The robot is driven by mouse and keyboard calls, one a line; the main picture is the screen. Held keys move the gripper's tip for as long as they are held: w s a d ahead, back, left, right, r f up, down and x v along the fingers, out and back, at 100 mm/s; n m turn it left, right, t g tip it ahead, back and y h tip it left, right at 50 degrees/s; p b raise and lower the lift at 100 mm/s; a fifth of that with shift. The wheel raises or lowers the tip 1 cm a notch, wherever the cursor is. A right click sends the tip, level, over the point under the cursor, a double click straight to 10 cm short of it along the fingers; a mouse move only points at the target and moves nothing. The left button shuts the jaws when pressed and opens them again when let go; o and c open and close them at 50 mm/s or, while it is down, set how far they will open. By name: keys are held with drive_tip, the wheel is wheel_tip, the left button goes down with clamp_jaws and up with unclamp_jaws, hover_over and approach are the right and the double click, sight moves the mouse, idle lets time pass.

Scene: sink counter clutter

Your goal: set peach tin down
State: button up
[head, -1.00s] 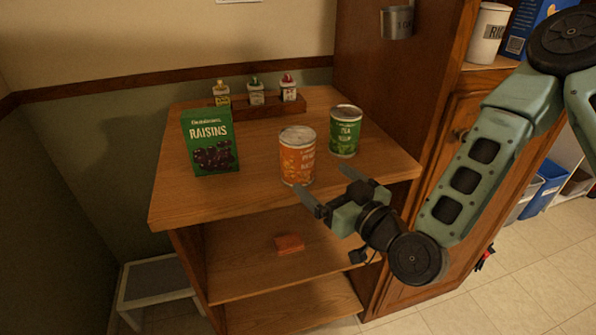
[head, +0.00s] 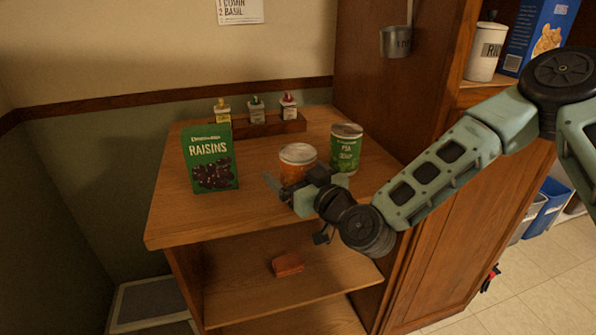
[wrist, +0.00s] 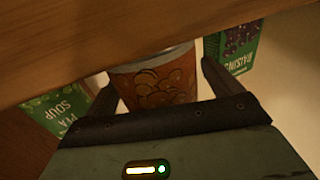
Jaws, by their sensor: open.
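The peach tin, an orange can (head: 294,171) with a pale lid, stands upright on the wooden shelf unit's top (head: 180,222). Its lower part is hidden behind my gripper (head: 296,182) in the head view. My gripper is open, at the near side of the tin. In the wrist view the tin (wrist: 158,84) shows between the two spread fingers of my gripper (wrist: 160,88), with fruit pictured on its label. Whether either finger touches it I cannot tell.
A green pea soup can (head: 345,150) stands close right of the tin. A green raisins box (head: 210,160) stands to the left. Several small bottles sit in a wooden rack (head: 268,127) behind. A reddish block (head: 287,264) lies on the shelf below.

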drive_tip(key=shift+w+a, duration=0.25)
drive_tip(key=shift+w, duration=0.15)
drive_tip(key=shift+c, duration=0.3)
